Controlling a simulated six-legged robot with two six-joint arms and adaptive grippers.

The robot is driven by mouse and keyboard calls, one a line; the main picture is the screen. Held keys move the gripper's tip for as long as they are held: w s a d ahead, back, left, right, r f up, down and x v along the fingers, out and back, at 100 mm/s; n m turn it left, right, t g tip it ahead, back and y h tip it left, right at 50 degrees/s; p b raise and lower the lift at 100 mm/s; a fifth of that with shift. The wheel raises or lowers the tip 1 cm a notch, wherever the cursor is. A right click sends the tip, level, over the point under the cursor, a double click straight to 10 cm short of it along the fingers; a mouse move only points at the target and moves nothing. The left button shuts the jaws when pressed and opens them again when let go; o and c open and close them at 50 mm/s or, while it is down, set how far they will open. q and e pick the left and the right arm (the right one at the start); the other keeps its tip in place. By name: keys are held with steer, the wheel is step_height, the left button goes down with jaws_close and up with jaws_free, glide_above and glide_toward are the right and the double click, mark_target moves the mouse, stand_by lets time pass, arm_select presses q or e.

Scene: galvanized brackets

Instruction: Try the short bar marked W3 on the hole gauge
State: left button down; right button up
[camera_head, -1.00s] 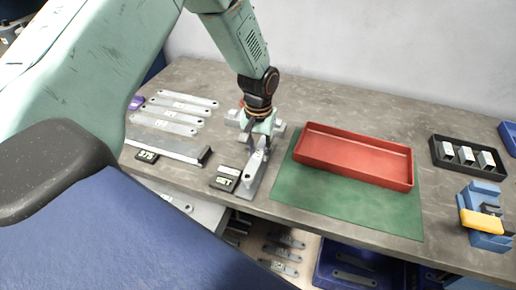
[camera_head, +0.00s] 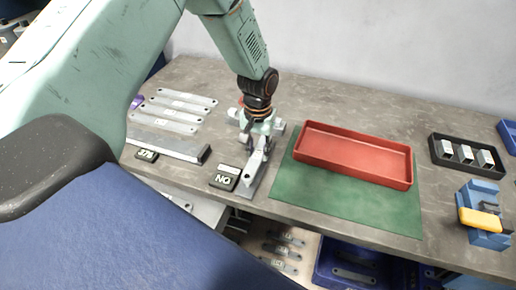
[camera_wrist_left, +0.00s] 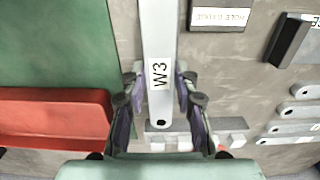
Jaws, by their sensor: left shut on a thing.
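The short bar marked W3 (camera_wrist_left: 158,40) is a pale grey metal strip with a round hole at its near end in the left wrist view. My left gripper (camera_wrist_left: 159,103) is shut on it, with a finger on each side by the label. A black display (camera_head: 223,181) beside the gauge reads NO. A HOLE GAUGE label (camera_wrist_left: 220,17) shows upside down in the wrist view. My right gripper is out of view.
A red tray (camera_head: 307,164) stands on a green mat (camera_head: 300,190) to the right. Several labelled bars (camera_head: 165,126) lie left, behind a long grey bar-shaped fixture (camera_head: 170,146). A black tray (camera_head: 437,157) and a blue-yellow fixture (camera_head: 480,221) are far right.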

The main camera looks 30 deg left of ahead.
arm_select(q)
steer(key=shift+f+b, duration=0.65)
steer(key=shift+f, duration=0.6)
stand_by(1.8)
steer(key=c, duration=0.9)
jaws_free()
steer(key=shift+c, duration=0.2)
step_height(320, 180, up, 12)
